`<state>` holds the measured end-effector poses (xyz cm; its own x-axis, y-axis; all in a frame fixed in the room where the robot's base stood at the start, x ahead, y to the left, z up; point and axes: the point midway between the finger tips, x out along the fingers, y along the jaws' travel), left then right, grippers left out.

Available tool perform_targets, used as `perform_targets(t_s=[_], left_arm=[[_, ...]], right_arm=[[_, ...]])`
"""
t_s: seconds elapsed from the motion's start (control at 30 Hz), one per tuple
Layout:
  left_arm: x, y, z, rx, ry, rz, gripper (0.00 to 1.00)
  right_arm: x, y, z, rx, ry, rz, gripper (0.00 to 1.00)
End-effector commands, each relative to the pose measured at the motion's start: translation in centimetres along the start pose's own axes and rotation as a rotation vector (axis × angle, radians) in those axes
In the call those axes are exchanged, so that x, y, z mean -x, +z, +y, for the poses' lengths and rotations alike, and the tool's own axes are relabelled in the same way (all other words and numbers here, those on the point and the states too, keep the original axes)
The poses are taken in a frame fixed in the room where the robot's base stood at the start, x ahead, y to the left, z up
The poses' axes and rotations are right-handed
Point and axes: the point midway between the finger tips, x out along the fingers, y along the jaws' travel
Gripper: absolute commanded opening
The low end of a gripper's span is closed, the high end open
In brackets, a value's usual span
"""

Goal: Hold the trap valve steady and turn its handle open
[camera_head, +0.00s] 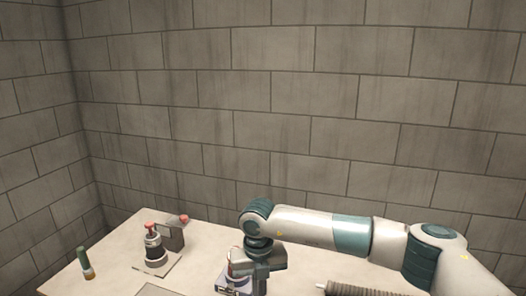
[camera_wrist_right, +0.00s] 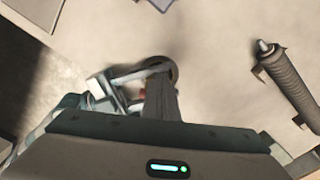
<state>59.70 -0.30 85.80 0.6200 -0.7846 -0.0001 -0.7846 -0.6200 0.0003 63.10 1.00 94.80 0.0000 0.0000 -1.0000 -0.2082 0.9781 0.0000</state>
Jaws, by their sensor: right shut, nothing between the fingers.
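In the head view, a small upright fitting with a red top (camera_head: 153,246) stands on a square plate at the left of the table. A second fitting, pale with a red part (camera_head: 236,268), stands near the front, partly hidden by my right arm. I cannot tell for certain which one is the trap valve. My right gripper points down beside the second fitting. In the right wrist view, my right gripper (camera_wrist_right: 162,98) is shut with nothing between its fingers, close to a grey rounded part and a white part (camera_wrist_right: 105,84). Contact is unclear. My left gripper is not in view.
A ribbed tube (camera_head: 365,290) lies at the table's front right, and it also shows in the right wrist view (camera_wrist_right: 290,82). A green and orange cylinder (camera_head: 85,264) stands near the left edge. A brick wall (camera_head: 300,100) rises behind the table (camera_head: 205,232).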

Motion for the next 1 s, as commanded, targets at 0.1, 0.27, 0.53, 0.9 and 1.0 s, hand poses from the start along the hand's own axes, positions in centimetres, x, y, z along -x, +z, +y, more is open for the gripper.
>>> perform_targets(t_s=[0.1, 0.27, 0.53, 0.9, 1.0], left_arm=[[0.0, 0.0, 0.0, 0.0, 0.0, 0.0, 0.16], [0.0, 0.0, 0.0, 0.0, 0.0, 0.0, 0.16], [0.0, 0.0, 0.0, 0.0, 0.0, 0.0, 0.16], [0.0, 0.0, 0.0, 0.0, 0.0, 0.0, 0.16], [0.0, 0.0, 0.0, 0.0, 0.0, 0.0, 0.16]], right_arm=[[0.0, 0.0, 0.3, 0.001, 0.0, 0.0, 0.0], [0.0, -0.1, 0.7, 0.0, 0.0, 0.0, 0.0], [0.0, -0.3, 1.1, -0.001, 0.0, 0.0, 0.0], [0.0, -0.3, 1.3, 0.0, 0.0, 0.0, 0.0], [0.0, -0.3, 1.3, 0.0, 0.0, 0.0, 0.0]])
